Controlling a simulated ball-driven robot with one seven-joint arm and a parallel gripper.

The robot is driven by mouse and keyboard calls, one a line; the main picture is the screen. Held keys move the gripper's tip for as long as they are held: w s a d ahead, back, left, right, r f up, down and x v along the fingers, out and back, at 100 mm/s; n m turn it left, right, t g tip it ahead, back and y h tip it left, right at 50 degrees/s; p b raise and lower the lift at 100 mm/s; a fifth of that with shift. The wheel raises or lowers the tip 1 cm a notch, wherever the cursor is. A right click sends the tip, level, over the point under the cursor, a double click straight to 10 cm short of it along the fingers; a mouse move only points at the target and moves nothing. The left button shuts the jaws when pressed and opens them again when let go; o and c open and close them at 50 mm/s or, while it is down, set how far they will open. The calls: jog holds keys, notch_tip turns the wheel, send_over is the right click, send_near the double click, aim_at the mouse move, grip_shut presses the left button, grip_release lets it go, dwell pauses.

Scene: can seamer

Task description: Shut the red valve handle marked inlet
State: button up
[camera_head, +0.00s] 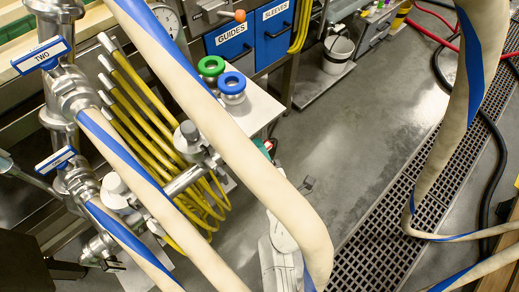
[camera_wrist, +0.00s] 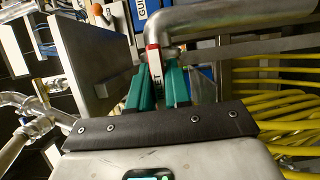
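The red valve handle (camera_wrist: 154,53) is in the wrist view, with a white label whose visible letters end in "ET". It stands lengthwise in the picture, beside a bent steel pipe (camera_wrist: 180,27). My gripper (camera_wrist: 160,92) has teal fingers on both sides of the handle, with its lower part between them. The fingers are close to it, but whether they press on it is unclear. In the head view only a bit of teal of my gripper (camera_head: 262,148) shows, beside a small red patch, behind a thick beige hose. The rest there is hidden.
Beige hoses with blue stripes (camera_head: 285,200) cross the head view in front of my arm. Blue handles, one marked TWO (camera_head: 42,54), sit on pipes at left. Yellow hoses (camera_head: 150,125) hang nearby. A white shelf (camera_head: 255,108) holds green and blue-ringed parts. Floor is open right of it.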

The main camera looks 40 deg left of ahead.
grip_shut()
jog(key=shift+r+p, duration=0.15)
jog(key=shift+p, duration=0.55)
jog(key=shift+r+m+p, duration=0.2)
jog(key=shift+m+p, duration=0.4)
jog(key=shift+p, duration=0.6)
jog(key=m+g+h+p, duration=0.1)
jog(key=p, duration=0.3)
jog(key=shift+r+m+p, duration=0.1)
jog(key=shift+m+p, duration=0.3)
jog(key=m+p, duration=0.1)
jog(key=p, duration=0.2)
jog(key=m+g+h+p, duration=0.1)
jog(key=m+p, duration=0.1)
jog(key=p, duration=0.2)
jog(key=shift+f, duration=0.25)
jog(key=shift+f+m+g+p, duration=0.2)
jog(key=shift+m+g+p, duration=0.2)
jog(key=shift+m+p, duration=0.25)
jog(key=shift+f, duration=0.1)
